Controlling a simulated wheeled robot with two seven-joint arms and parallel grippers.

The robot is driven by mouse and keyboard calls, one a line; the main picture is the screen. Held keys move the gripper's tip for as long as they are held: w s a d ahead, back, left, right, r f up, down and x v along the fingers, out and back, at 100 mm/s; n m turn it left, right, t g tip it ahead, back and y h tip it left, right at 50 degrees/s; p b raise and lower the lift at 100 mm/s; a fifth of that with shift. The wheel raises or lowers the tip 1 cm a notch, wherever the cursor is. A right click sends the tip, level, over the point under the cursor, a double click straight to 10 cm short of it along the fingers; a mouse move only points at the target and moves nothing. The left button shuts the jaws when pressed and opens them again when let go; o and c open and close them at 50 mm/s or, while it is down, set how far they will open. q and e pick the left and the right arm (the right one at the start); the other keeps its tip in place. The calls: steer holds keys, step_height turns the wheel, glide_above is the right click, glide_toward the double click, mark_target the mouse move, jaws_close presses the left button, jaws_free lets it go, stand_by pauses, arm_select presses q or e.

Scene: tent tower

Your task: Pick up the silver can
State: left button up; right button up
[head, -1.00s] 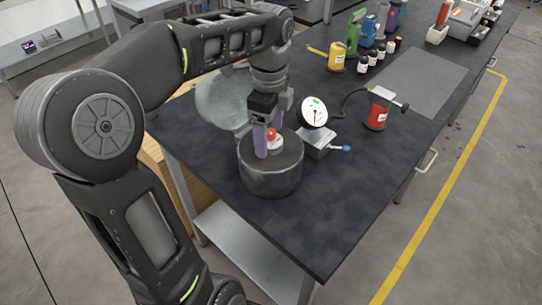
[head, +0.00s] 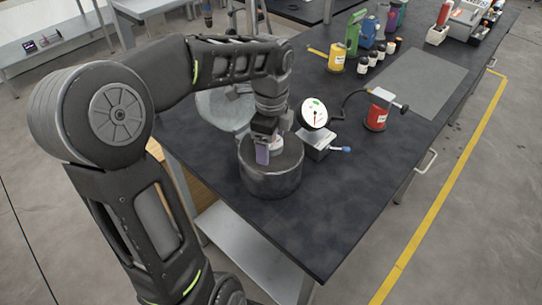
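A wide, round silver can (head: 271,180) stands upright on the black tabletop near its left front edge. A small white piece (head: 277,144) shows at its top, partly hidden by my gripper. My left gripper (head: 267,153) points down over the can's top. One purple-grey finger shows in front; the other finger is mostly hidden, so the gap between them cannot be seen. I cannot tell whether the fingers touch the can or the white piece. My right gripper is not in view.
A dial gauge (head: 314,114) on a grey block (head: 317,144) stands close right of the can. A red container (head: 377,112) is farther right. A translucent round object (head: 222,108) lies behind my arm. The front right tabletop (head: 335,210) is clear.

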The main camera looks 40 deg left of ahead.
arm_select(q)
steer(key=shift+c, duration=0.2)
jaws_close()
stand_by(0.8)
